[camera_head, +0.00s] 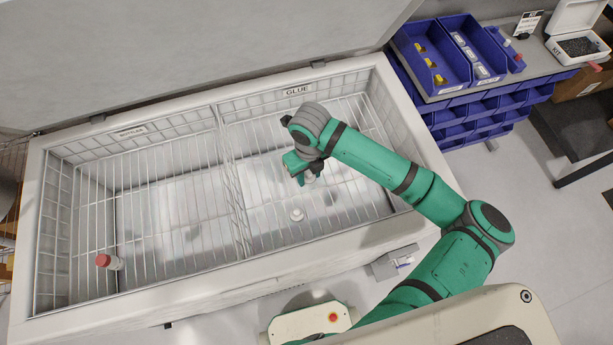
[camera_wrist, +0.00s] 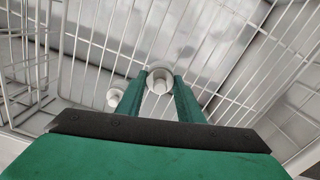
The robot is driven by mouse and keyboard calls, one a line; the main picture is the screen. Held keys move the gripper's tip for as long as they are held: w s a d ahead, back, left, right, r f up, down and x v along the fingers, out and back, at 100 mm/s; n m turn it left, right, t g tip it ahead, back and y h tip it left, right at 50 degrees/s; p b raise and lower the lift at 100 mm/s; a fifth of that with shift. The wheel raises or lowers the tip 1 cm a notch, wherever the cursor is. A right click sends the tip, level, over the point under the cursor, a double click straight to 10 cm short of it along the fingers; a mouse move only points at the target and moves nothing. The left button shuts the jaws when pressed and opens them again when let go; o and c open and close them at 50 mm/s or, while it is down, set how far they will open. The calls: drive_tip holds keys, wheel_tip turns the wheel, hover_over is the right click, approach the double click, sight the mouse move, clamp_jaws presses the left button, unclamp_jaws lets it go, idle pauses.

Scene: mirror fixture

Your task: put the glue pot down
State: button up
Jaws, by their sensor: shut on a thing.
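My gripper (camera_head: 309,178) is inside the right-hand wire basket (camera_head: 232,180), under the label reading GLUE (camera_head: 297,91). It is shut on a white glue pot (camera_head: 309,177), mostly hidden by the gripper in the head view. In the wrist view the glue pot (camera_wrist: 160,79) sits upright-looking between the two green fingertips (camera_wrist: 161,88). I cannot tell whether its base touches the basket floor. A second white pot (camera_head: 297,215) stands on the basket floor a little nearer to me; it also shows left of the fingers in the wrist view (camera_wrist: 115,97).
The left basket holds a red-capped white bottle (camera_head: 108,262) at its near left. A wire divider separates the baskets, and the white chest rim (camera_head: 190,287) surrounds them. Around the pots the right basket is largely clear. Blue bins (camera_head: 430,60) stand outside at the right.

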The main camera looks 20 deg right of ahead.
sight(306, 178)
drive_tip(key=shift+w+a+f, duration=0.1)
drive_tip(key=shift+w+f, duration=0.15)
drive_tip(key=shift+f, duration=0.1)
drive_tip(key=shift+w+a+f, duration=0.1)
drive_tip(key=shift+w+f, duration=0.05)
drive_tip(key=shift+f, duration=0.8)
drive_tip(key=shift+w+a+f, duration=0.1)
drive_tip(key=shift+f, duration=0.85)
drive_tip(key=o, duration=1.3)
drive_tip(key=shift+f, duration=0.1)
wheel_tip(306, 178, up, 12)
drive_tip(key=shift+r, duration=0.15)
drive_tip(key=shift+d, duration=0.1)
